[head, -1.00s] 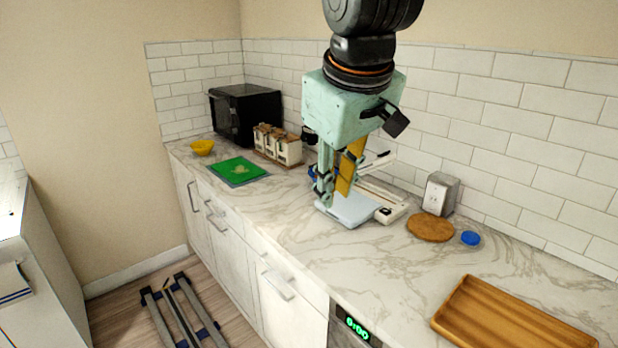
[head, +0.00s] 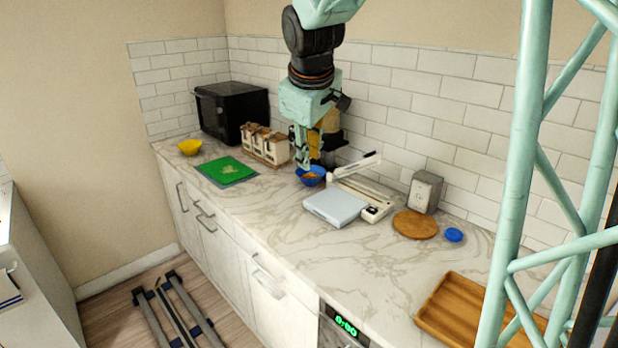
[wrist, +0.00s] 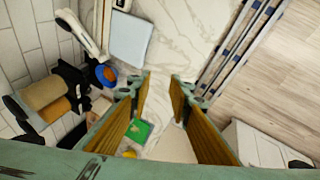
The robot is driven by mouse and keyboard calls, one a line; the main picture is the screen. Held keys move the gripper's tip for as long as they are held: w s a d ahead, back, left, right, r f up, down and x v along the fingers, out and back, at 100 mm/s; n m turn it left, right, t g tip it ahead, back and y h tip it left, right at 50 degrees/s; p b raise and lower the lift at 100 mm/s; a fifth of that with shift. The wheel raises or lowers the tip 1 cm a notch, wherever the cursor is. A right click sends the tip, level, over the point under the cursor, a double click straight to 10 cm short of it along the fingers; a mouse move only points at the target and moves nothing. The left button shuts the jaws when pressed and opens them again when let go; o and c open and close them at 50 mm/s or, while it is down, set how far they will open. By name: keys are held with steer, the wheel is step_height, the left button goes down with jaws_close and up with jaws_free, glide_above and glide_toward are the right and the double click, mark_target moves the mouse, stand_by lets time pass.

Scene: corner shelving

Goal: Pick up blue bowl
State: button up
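The blue bowl (head: 316,182) sits on the marble counter, just behind the white scale-like plate, with something orange-brown in it. It also shows in the wrist view (wrist: 106,82), to the left of both fingers. My gripper (head: 309,162) is directly above or behind the bowl in the head view and partly covers it; I cannot tell the exact height gap. In the wrist view my gripper (wrist: 160,80) is open, with its tan-padded fingers apart and nothing between them.
A white plate (head: 335,206) and white lever device (head: 361,197) stand near the bowl.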

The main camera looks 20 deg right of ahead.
steer(key=w+d+f+n+p, duration=0.2)
steer(key=w+d+f, duration=0.1)
steer(key=w, duration=0.5)
steer(key=w+d+f+n+p, duration=0.1)
steer(key=w+d+f+p, duration=0.2)
steer(key=w, duration=0.5)
steer(key=n+p, duration=0.4)
glide_toward(310, 180)
steer(key=s+a+r, duration=0.1)
steer(key=s+r, duration=0.1)
steer(key=shift+t+h, duration=0.4)
steer(key=shift+w+f, duration=0.1)
steer(key=shift+b+x, duration=0.35)
steer(key=shift+x, duration=3.2)
steer(key=shift+w+d+f, duration=0.1)
steer(key=shift+w+f, duration=0.2)
steer(key=shift+f, duration=0.25)
steer(key=shift+f, duration=0.1)
steer(key=shift+x, duration=2.5)
steer(key=shift+w, duration=0.1)
